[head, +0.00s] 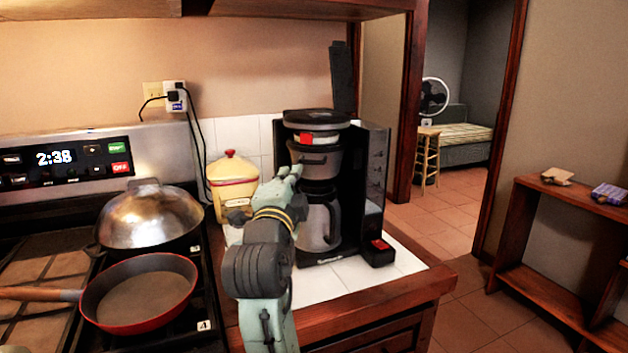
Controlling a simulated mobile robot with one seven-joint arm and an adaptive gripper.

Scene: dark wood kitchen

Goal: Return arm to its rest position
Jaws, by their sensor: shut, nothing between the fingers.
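My gripper (289,172) is at the end of my raised arm, in the middle of the head view. It is shut and holds nothing. It shows in front of the black coffee maker (375,165), near its upper front; I cannot tell whether it touches it. My arm rises from the bottom of the view and hides part of the counter and of the coffee maker's left side. The steel carafe (322,222) sits in the lower part of the coffee maker.
On the stove are a red pan (140,302) and a domed metal lid (150,218). The white-tiled counter (345,280) ends at a wooden edge. Open floor (470,325) and a wooden shelf (560,195) lie right.

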